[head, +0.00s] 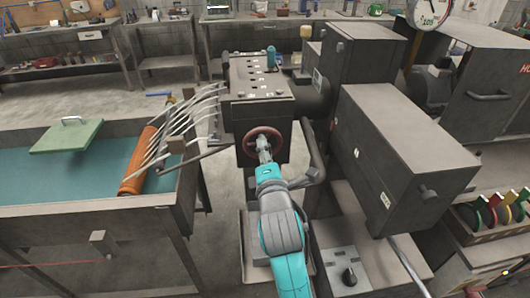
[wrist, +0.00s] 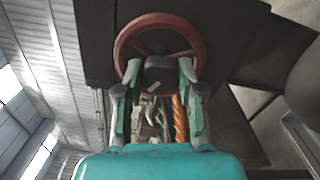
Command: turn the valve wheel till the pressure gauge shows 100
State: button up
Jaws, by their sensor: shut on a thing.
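The red valve wheel (head: 262,130) is on the front of the dark grey machine head. It also shows in the wrist view (wrist: 160,19), with its rim and spokes clear at the top. My gripper (head: 264,153) is in front of the wheel, at its middle. In the wrist view, the two fingers of my gripper (wrist: 160,72) are closed on the dark central hub of the wheel, one on each side. A round white dial (head: 430,12), apparently the pressure gauge, is at the upper right of the head view, cut off by the top edge. Its reading is not legible.
A bent pipe (head: 311,150) runs close to the right of my gripper. Large grey machine boxes (head: 400,150) stand on the right. A teal-topped bench (head: 70,180) with an orange roll (head: 138,165) is on the left.

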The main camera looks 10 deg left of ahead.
jog(key=shift+n, duration=1.3)
jog(key=o, duration=1.1)
jog(key=shift+o, duration=0.2)
jog(key=v, duration=1.2)
